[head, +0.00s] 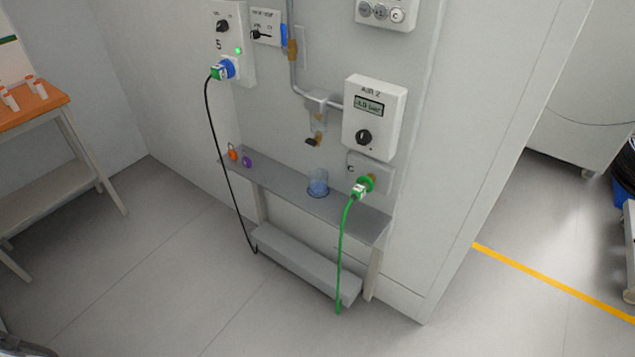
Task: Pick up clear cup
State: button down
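A clear cup (318,183) with a bluish tint stands upright on a narrow grey shelf (281,192) against the wall. It is right of the shelf's middle, below a small tap-like fitting (316,125) on a pipe. Nothing touches the cup from the front in this view. My gripper does not show in the head view.
An orange cap (232,154) and a purple cap (247,162) sit at the shelf's left end. A green hose (341,250) and a black cable (224,160) hang in front of the shelf. An orange-topped table (35,104) stands left. The floor in front is clear.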

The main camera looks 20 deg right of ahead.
aim_at(319, 177)
jog(key=i+l+u, duration=0.25)
jog(key=i, duration=0.2)
jog(key=i+l+u, duration=0.25)
jog(key=i, duration=0.25)
jog(key=j, duration=0.1)
